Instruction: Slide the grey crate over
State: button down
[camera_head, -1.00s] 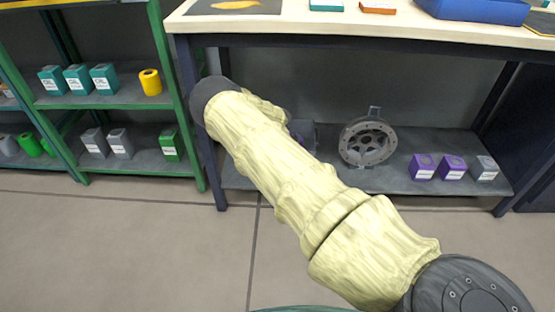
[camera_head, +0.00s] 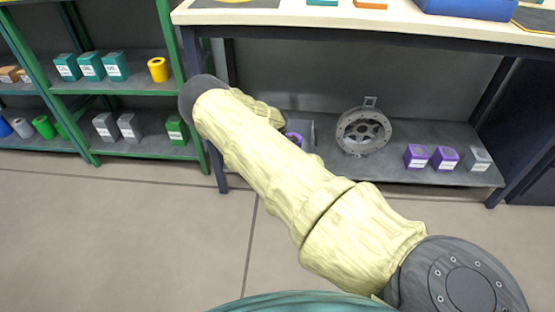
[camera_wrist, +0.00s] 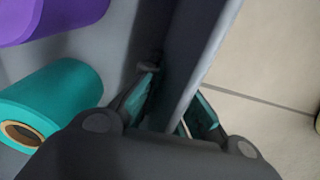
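The grey crate (camera_head: 308,130) sits on the lower shelf under the table, partly hidden behind my arm in the head view. A purple spool (camera_head: 294,138) shows in it. In the wrist view, the crate's wall (camera_wrist: 200,50) runs between the teal-padded fingers of my gripper (camera_wrist: 178,105). One finger is on the inner side and one on the outer side. The fingers are apart, with a gap at the outer finger; contact at the inner finger is unclear. The purple spool (camera_wrist: 50,15) and a teal spool (camera_wrist: 55,98) lie inside. My gripper is hidden in the head view.
A grey wheel-like part (camera_head: 363,131) stands on the lower shelf (camera_head: 390,160), right of the crate. Purple and grey boxes (camera_head: 444,159) are farther right. A green rack (camera_head: 172,70) with boxes and spools stands at left. The floor in front is clear.

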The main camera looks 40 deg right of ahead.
jog(key=shift+s+a, duration=0.25)
jog(key=shift+s+d, duration=0.1)
jog(key=c, duration=1.6)
grip_release()
jog(key=shift+o, duration=0.2)
jog(key=shift+r, duration=0.1)
jog(key=shift+r, duration=0.2)
notch_tip(320, 180, up, 11)
jog(key=shift+r, duration=0.2)
